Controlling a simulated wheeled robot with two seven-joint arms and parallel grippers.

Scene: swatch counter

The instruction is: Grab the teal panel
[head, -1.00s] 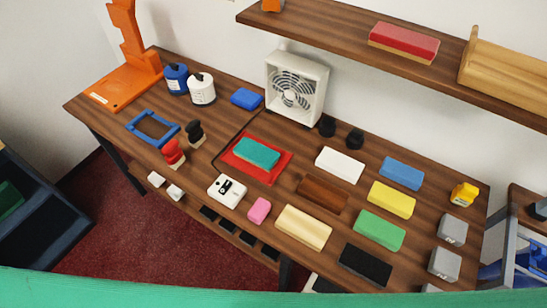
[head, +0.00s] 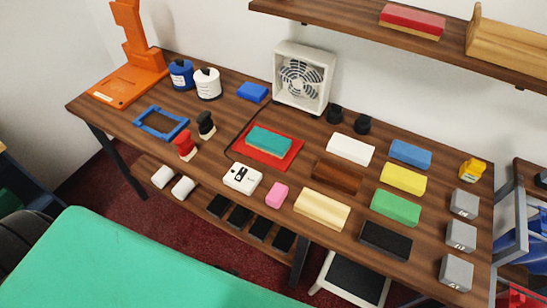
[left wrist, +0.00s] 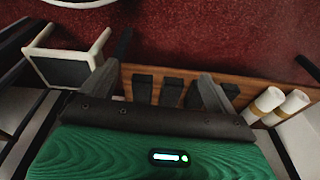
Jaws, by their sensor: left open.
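The teal panel (head: 269,141) is a small flat block with a pale underside. It lies on a red mat (head: 246,152) near the middle of the wooden counter in the head view. My left gripper (left wrist: 163,76) shows only in the left wrist view. Its two dark fingers are spread apart with nothing held between them. The wrist view looks down past the low shelf toward the red floor, and the teal panel is not in it. My right gripper is in neither view.
A white fan (head: 304,77) stands behind the mat. A white device (head: 242,179), pink block (head: 277,195), brown block (head: 337,177) and white block (head: 350,149) surround it. Red (head: 185,145) and black (head: 206,125) stamps stand left. A low shelf holds black blocks (head: 239,217) and white rolls (head: 182,187).

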